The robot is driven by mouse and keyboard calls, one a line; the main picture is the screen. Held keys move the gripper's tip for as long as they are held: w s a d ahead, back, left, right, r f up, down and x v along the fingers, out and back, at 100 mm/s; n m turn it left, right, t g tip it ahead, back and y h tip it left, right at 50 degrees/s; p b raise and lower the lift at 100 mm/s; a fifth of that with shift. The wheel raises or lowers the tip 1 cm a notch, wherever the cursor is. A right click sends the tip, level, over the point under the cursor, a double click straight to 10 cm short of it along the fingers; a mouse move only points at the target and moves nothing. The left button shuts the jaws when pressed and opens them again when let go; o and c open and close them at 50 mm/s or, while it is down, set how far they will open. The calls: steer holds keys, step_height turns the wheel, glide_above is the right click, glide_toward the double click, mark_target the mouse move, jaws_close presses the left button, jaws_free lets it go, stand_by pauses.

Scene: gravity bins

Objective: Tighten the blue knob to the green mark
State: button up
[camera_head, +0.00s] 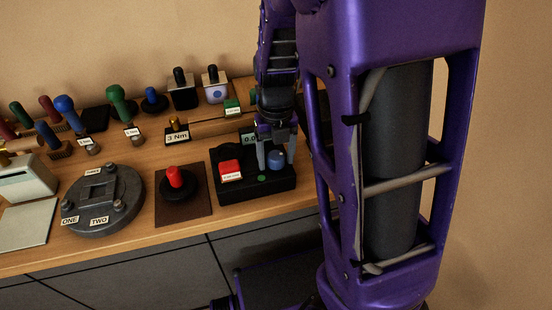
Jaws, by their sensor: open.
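The blue knob (277,159) sits on the right part of a black box on the table. The green mark (262,178) is a small round spot on the box's front edge, left of and nearer than the knob. My gripper (269,161) points down over the black box (236,189), with its fingers apart. The fingers are at the knob, one to its left; the other is partly behind or beside it, and I cannot tell whether they touch it.
A red labelled block (230,170) sits on the same box. A red knob (175,177) on a brown plate and a round grey fixture (102,203) stand to the left. Several coloured-handled tools, including a green one (116,98), stand behind. My purple arm fills the right side.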

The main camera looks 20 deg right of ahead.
mark_target(276, 155)
steer(key=shift+r, duration=2.55)
steer(key=shift+w, duration=0.1)
